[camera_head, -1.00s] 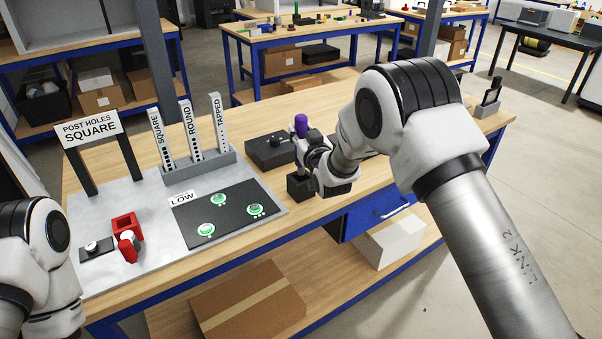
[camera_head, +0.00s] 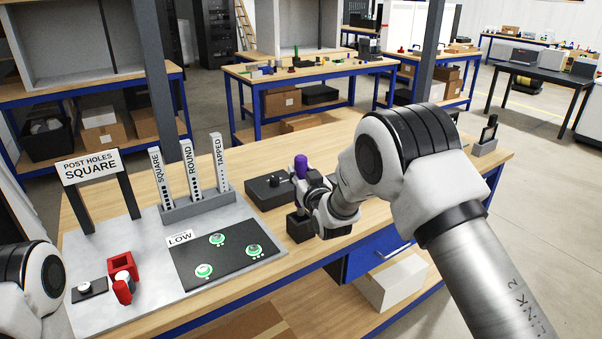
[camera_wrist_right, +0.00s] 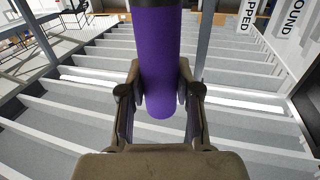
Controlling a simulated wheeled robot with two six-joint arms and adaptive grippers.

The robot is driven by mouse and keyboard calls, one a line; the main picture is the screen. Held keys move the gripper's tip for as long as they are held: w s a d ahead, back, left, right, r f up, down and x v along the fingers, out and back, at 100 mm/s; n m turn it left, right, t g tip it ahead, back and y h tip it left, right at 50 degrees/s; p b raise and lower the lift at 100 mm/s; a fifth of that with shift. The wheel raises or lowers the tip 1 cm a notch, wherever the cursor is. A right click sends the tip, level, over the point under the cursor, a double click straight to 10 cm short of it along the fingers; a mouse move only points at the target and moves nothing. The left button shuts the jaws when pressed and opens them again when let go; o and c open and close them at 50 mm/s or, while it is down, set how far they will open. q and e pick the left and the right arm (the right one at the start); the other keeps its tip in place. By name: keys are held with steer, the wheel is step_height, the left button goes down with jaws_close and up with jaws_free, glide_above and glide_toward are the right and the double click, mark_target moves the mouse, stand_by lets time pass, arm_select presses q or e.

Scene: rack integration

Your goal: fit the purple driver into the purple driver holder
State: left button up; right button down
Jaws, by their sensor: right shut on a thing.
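The purple driver (camera_head: 300,165) stands upright in my right gripper (camera_head: 308,186), near the front edge of the workbench. In the right wrist view, the purple shaft (camera_wrist_right: 158,55) is between the two fingers of my right gripper (camera_wrist_right: 160,88), and its rounded end shows. A small black block (camera_head: 300,229) stands on the bench just below the gripper; it may be the purple driver holder, but no purple marking shows on it. The driver's lower part is hidden by the gripper, so I cannot tell if it touches the block. My left gripper is out of view.
A grey rack with SQUARE, ROUND and TAPPED strips (camera_head: 197,208), a black LOW panel (camera_head: 232,262) and red parts (camera_head: 122,290) are to the left. A black holder (camera_head: 485,147) stands at the far right bench end.

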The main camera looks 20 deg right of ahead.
steer(key=shift+b, duration=0.45)
stand_by(0.6)
steer(key=shift+f, duration=0.1)
steer(key=shift+f+b, duration=2.75)
steer(key=shift+f, duration=0.6)
steer(key=c, duration=0.7)
jaws_free()
steer(key=shift+s, duration=0.15)
